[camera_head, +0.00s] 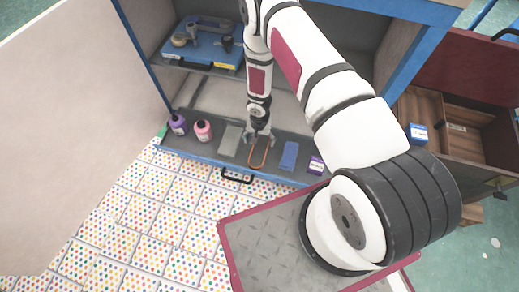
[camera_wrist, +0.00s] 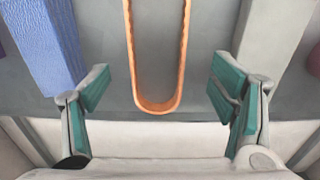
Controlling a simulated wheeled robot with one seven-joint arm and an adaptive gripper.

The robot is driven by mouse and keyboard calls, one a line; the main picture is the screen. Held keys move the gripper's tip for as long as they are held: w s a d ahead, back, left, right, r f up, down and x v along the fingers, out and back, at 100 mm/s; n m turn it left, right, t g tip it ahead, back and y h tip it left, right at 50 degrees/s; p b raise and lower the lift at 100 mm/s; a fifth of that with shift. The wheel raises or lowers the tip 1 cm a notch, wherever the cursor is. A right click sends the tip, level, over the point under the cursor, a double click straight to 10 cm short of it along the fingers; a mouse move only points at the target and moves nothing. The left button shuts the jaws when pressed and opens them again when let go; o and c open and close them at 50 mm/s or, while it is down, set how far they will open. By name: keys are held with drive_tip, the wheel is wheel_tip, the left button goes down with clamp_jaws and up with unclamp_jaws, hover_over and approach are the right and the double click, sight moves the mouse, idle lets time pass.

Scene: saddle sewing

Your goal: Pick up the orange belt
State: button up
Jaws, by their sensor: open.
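The orange belt (camera_head: 258,153) is a narrow loop lying on the grey lower shelf of the blue cabinet. In the wrist view the belt (camera_wrist: 158,107) runs from the top edge down to a rounded end between my fingers. My gripper (camera_head: 258,134) is over the shelf at the belt's far end. In the wrist view my gripper (camera_wrist: 157,88) is open, with one teal-padded finger on each side of the belt, and nothing is held. Both fingers are apart from the belt. The belt's other end is cut off in the wrist view.
On the same shelf (camera_head: 214,147), a grey-green block (camera_head: 230,139) lies left of the belt and a blue block (camera_head: 289,155) right of it. A blue tray (camera_head: 203,50) is on the upper shelf.

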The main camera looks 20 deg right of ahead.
sight(260, 148)
wheel_tip(260, 148, down, 5)
drive_tip(key=shift+d+r+b, duration=0.1)
drive_tip(key=shift+d+b, duration=0.05)
drive_tip(key=shift+b, duration=1)
drive_tip(key=c, duration=1.3)
